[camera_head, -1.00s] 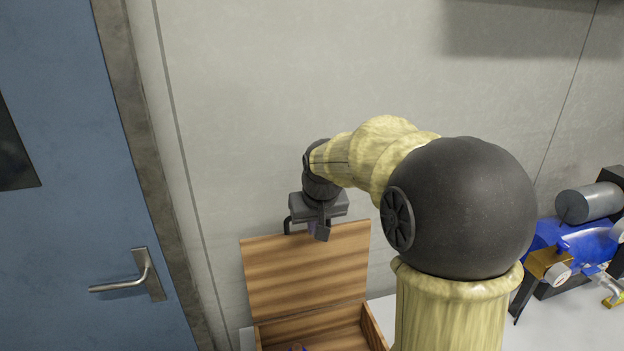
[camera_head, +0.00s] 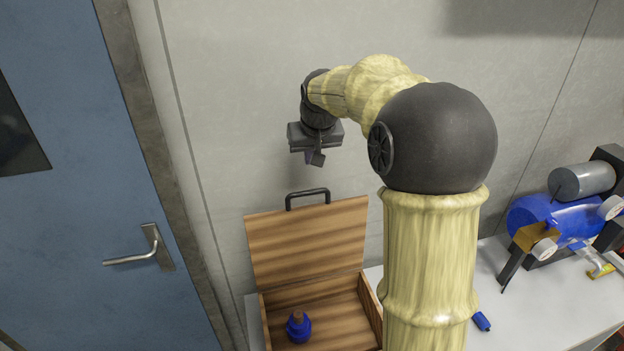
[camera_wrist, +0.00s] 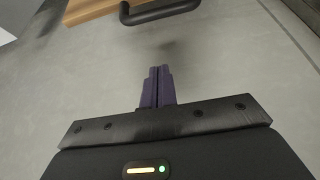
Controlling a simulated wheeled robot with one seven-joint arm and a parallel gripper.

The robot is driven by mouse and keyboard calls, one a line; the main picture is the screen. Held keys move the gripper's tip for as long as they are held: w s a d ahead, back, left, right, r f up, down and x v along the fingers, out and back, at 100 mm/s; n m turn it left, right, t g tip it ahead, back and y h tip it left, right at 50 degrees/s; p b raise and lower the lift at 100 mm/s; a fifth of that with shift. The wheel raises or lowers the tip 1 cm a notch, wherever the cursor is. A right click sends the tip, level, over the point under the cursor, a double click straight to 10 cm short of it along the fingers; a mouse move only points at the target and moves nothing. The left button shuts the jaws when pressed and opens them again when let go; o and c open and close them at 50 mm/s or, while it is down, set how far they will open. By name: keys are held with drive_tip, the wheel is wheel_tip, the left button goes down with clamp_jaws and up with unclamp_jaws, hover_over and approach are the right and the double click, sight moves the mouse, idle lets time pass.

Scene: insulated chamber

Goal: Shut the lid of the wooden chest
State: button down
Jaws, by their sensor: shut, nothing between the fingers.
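The wooden chest (camera_head: 376,312) stands on the light table with its lid (camera_head: 310,243) open, tilted up toward the wall. A black handle (camera_head: 307,194) stands on the lid's top edge. My gripper (camera_head: 310,162) hangs above the lid and handle, apart from both. In the wrist view, its purple fingers (camera_wrist: 158,88) are together with nothing between them. The handle (camera_wrist: 160,12) and a strip of the lid (camera_wrist: 90,10) show at the top of that view.
A blue door (camera_head: 70,180) with a lever handle (camera_head: 150,250) is at the left. The grey wall is behind the chest. A blue machine with a grey cylinder (camera_head: 560,215) is on the table at the right. A small blue item (camera_head: 481,321) lies right of my arm.

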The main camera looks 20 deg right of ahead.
wheel_tip(320, 180, down, 7)
drive_tip(key=p, duration=0.3)
drive_tip(key=shift+s+p, duration=0.3)
drive_tip(key=shift+s, duration=0.1)
drive_tip(key=shift+d+b, duration=0.15)
drive_tip(key=shift+b, duration=0.2)
